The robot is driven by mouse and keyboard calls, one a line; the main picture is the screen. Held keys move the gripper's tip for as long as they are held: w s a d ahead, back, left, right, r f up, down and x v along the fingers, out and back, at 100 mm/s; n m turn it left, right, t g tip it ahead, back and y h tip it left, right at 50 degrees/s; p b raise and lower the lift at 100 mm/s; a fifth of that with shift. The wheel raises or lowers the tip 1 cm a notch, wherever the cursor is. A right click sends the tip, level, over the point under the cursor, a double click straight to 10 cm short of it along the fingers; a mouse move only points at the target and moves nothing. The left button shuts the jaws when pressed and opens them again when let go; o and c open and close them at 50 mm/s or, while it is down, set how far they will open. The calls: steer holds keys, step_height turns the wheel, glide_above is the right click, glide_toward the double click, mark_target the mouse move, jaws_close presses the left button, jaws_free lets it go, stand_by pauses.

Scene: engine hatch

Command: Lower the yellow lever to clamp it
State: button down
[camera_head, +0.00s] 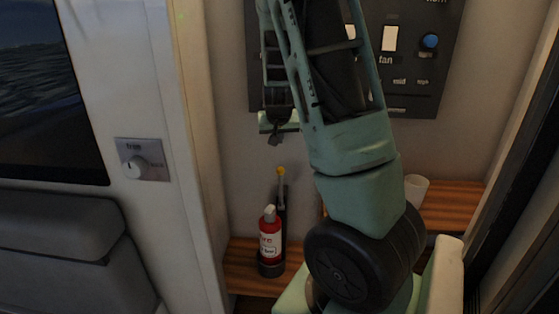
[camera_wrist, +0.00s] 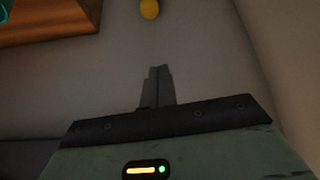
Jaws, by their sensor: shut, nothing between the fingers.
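The yellow lever shows in the head view as a round yellow knob (camera_head: 281,171) on a thin upright stem against the wall, just behind the red extinguisher. In the wrist view the yellow knob (camera_wrist: 149,9) is at the top edge, and the rest of the lever is out of that frame. My gripper (camera_head: 275,140) is above the knob in the head view, apart from it. In the wrist view my gripper's fingers (camera_wrist: 159,70) are together with nothing between them, pointing towards the knob with a gap. The lever's lower end is hidden behind the extinguisher.
A red extinguisher (camera_head: 270,238) stands on the wooden shelf (camera_head: 240,262). A white cup (camera_head: 416,187) is on the shelf at right. A dark switch panel (camera_head: 435,75) is on the wall above. A trim knob (camera_head: 135,167) is on the left wall. My arm covers the middle.

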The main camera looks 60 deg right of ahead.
steer(key=shift+f, duration=0.1)
steer(key=shift+w+d+f+p, duration=0.1)
steer(key=shift+d+f+p, duration=0.2)
steer(key=shift+f, duration=1.2)
steer(key=shift+w+d+f+p, duration=0.2)
steer(key=shift+f+p, duration=0.2)
steer(key=shift+f, duration=1.15)
steer(key=shift+w+d+f+p, duration=0.1)
steer(key=shift+d+f+p, duration=0.2)
steer(key=shift+f, duration=1.2)
steer(key=shift+s+a+f+b, duration=0.1)
steer(key=shift+f+b, duration=0.05)
steer(key=shift+b, duration=0.3)
